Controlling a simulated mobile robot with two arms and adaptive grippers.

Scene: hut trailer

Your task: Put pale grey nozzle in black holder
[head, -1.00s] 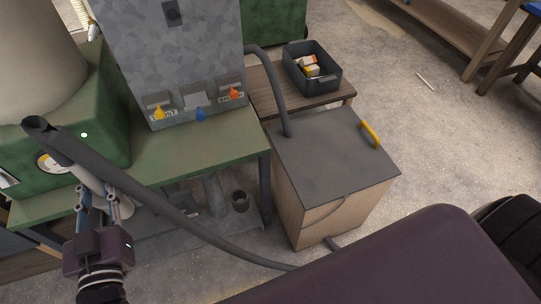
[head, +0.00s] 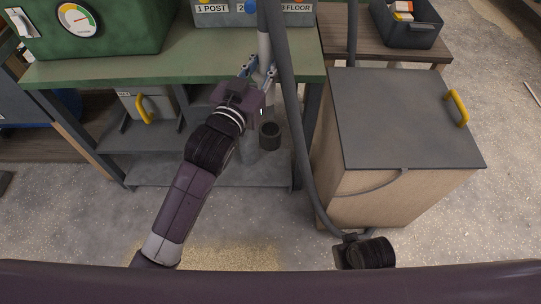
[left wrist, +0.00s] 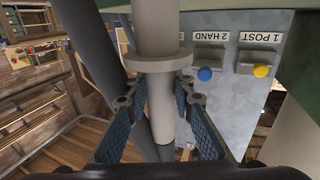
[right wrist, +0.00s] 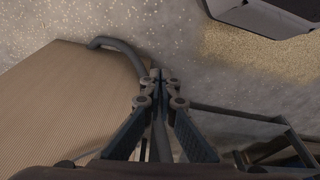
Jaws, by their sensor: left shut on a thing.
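The pale grey nozzle (head: 264,48) stands nearly upright in my left gripper (head: 259,72), at the front edge of the green bench. In the left wrist view the nozzle (left wrist: 157,40) shows a wide collar, and the blue-padded fingers (left wrist: 157,102) close on it below the collar. The black holder (head: 270,138) is a dark round cup with an open top, lower than the gripper and slightly right of it. The nozzle is apart from it.
The hose (head: 289,120) hangs between bench and cabinet (head: 400,120), just right of the holder. The green bench top (head: 190,66) overhangs the lower shelf (head: 230,172). A bin (head: 408,30) stands at the back right. The floor in front is open.

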